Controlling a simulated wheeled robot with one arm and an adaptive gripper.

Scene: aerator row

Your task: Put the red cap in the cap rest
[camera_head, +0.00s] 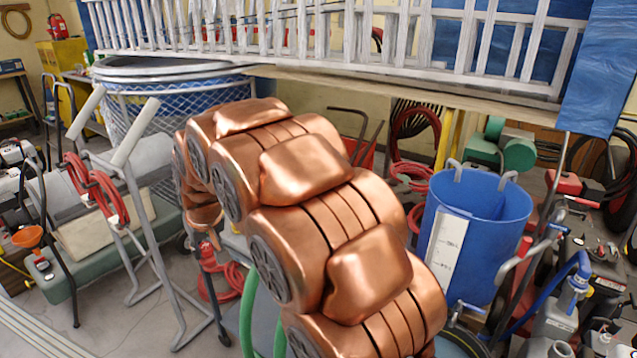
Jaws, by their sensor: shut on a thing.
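My copper-coloured arm fills the middle of the view, rising from the bottom right and bending over toward the left. Its far end drops behind the nearer links, and my gripper cannot be made out there. I do not see the red cap or the cap rest; the arm covers much of the middle of the scene.
A blue bin (488,232) stands right of the arm. A grey metal frame (140,225) with red cable stands at left, before a round netted tub (170,88). A white railing (330,30) crosses the top. Hoses and equipment crowd the right; some floor shows at lower left.

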